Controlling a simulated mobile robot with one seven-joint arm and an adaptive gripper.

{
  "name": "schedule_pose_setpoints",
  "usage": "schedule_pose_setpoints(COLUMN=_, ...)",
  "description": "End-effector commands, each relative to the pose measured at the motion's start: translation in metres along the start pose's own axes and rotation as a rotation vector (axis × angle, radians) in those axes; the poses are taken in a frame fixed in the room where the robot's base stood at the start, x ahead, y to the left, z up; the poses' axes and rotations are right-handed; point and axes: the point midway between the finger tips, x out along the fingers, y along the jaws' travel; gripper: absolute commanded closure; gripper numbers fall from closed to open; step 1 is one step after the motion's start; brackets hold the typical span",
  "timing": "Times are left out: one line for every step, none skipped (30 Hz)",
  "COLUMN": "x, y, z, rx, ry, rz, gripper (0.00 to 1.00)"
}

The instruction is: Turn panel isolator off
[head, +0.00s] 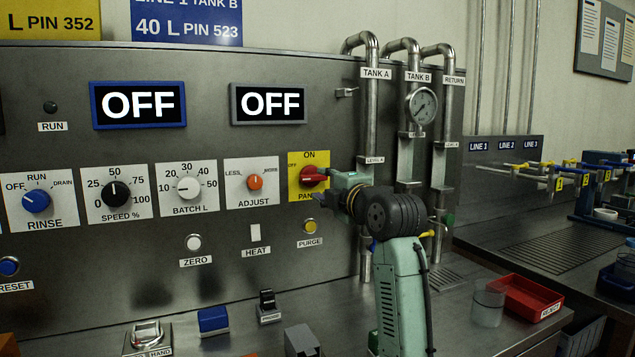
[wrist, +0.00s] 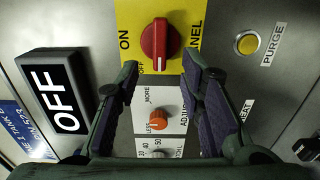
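The panel isolator is a red rotary knob (head: 311,177) on a yellow plate (head: 295,197) marked ON at the top and OFF at the left. In the wrist view the red knob (wrist: 160,45) shows with its grip bar upright in the picture, in line with the OFF mark below it.
The orange ADJUST knob (head: 255,182) and BATCH L knob (head: 188,187) are left of the isolator. The yellow PURGE button (head: 310,227) is below it. Vertical pipes (head: 368,120) stand to the right. Two displays (head: 138,104) (head: 268,103) read OFF.

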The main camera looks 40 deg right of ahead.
Motion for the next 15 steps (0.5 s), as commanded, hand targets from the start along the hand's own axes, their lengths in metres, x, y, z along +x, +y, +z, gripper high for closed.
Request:
schedule_pose_setpoints(x=-0.013, y=0.000, z=0.001, rx=0.000, ry=-0.002, rz=0.002, gripper=0.65)
schedule_pose_setpoints(x=-0.019, y=0.000, z=0.001, rx=0.000, ry=-0.002, rz=0.002, gripper=0.65)
schedule_pose_setpoints(x=-0.026, y=0.000, z=0.001, rx=-0.001, ry=-0.002, rz=0.001, gripper=0.65)
schedule_pose_setpoints(x=-0.031, y=0.000, z=0.001, rx=-0.001, ry=-0.002, rz=0.001, gripper=0.65)
schedule_pose_setpoints(x=-0.036, y=0.000, z=0.001, rx=-0.002, ry=-0.002, rz=0.001, gripper=0.65)
schedule_pose_setpoints(x=-0.043, y=0.000, z=0.001, rx=-0.001, ry=-0.002, rz=0.001, gripper=0.65)
schedule_pose_setpoints(x=-0.047, y=0.000, z=0.001, rx=-0.001, ry=-0.002, rz=0.001, gripper=0.65)
schedule_pose_setpoints(x=-0.050, y=0.000, z=0.001, rx=-0.001, ry=-0.001, rz=0.001, gripper=0.65)
schedule_pose_setpoints(x=-0.053, y=0.000, z=0.000, rx=0.000, ry=0.000, rz=-0.001, gripper=0.65)
schedule_pose_setpoints(x=-0.056, y=-0.001, z=0.000, rx=0.000, ry=0.000, rz=-0.001, gripper=0.65)
schedule_pose_setpoints(x=-0.057, y=0.000, z=0.000, rx=0.000, ry=0.000, rz=0.000, gripper=0.65)
schedule_pose_setpoints(x=-0.059, y=0.000, z=0.000, rx=0.000, ry=0.000, rz=0.000, gripper=0.65)
schedule_pose_setpoints(x=-0.060, y=0.000, z=0.000, rx=0.000, ry=0.000, rz=0.000, gripper=0.65)
schedule_pose_setpoints(x=-0.061, y=0.000, z=0.000, rx=0.000, ry=0.000, rz=-0.001, gripper=0.65)
schedule_pose_setpoints(x=-0.061, y=0.000, z=0.000, rx=0.000, ry=0.000, rz=-0.001, gripper=0.65)
